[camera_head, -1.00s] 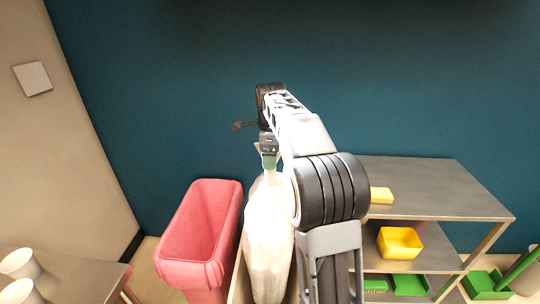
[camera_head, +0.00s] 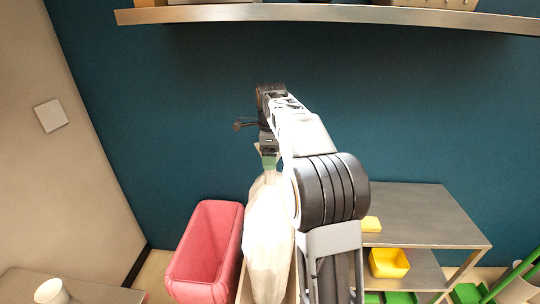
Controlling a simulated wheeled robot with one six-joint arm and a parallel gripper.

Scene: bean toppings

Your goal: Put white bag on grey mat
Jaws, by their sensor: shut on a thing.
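The white bag (camera_head: 268,242) hangs below my gripper (camera_head: 269,162), which is shut on its gathered top. The bag hangs upright and long, in front of a pale bin (camera_head: 243,290) that it partly hides. I cannot tell whether its bottom is inside the bin or clear of it. My arm hides part of the bag's right side. The grey mat is not in view.
A red bin (camera_head: 205,250) stands left of the bag. A metal shelf table (camera_head: 425,215) at the right holds a yellow sponge (camera_head: 371,224) and a yellow container (camera_head: 389,263). A wall shelf (camera_head: 330,13) spans the top. A white cup (camera_head: 52,291) stands on the left table (camera_head: 90,292).

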